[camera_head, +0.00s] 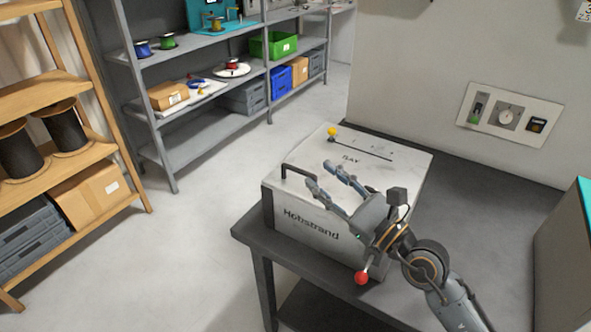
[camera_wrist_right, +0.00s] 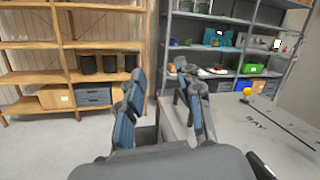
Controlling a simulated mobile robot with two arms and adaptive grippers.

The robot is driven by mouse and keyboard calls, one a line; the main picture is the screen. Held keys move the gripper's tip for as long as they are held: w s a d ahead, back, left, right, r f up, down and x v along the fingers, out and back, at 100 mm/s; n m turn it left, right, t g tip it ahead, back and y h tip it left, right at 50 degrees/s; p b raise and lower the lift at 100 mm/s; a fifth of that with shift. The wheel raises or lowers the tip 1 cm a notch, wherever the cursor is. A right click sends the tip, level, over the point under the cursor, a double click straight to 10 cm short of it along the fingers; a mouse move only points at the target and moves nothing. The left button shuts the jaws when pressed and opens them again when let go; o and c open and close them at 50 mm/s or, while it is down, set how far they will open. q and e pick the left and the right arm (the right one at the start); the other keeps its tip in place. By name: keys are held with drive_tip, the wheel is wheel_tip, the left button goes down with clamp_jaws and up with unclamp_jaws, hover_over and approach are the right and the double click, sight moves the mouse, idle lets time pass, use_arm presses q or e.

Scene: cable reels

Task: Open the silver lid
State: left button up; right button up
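The silver lid (camera_head: 335,160) is the pale metal top of a box lettered "Hobstrand" (camera_head: 310,226) on its front, and it lies closed. A dark bar handle (camera_head: 299,171) stands at the lid's left edge. My right gripper (camera_head: 319,174) is over the lid, its fingers spread and pointing toward the handle side. Its fingers also stand apart in the right wrist view (camera_wrist_right: 160,85), with nothing held between them. Whether a fingertip touches the handle cannot be told. My left gripper is not in view.
A yellow knob (camera_head: 332,132) sits by a slot on the lid's far side. A red ball knob (camera_head: 361,277) is at the box's front. The dark table (camera_head: 470,220) is clear to the right. Wooden shelves (camera_head: 62,82) and grey shelves (camera_head: 190,60) stand beyond open floor.

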sight(300, 172)
drive_tip(key=w+d+f+n+g+h, duration=0.3)
drive_tip(key=w+f+n+h, duration=0.1)
drive_tip(key=f+n, duration=0.2)
drive_tip(key=p+x, duration=0.2)
drive_tip(key=x, duration=1.2)
drive_tip(key=shift+w+d+f+p, duration=0.1)
drive_tip(key=shift+p, duration=0.25)
drive_tip(key=shift+c, duration=0.2)
clamp_jaws()
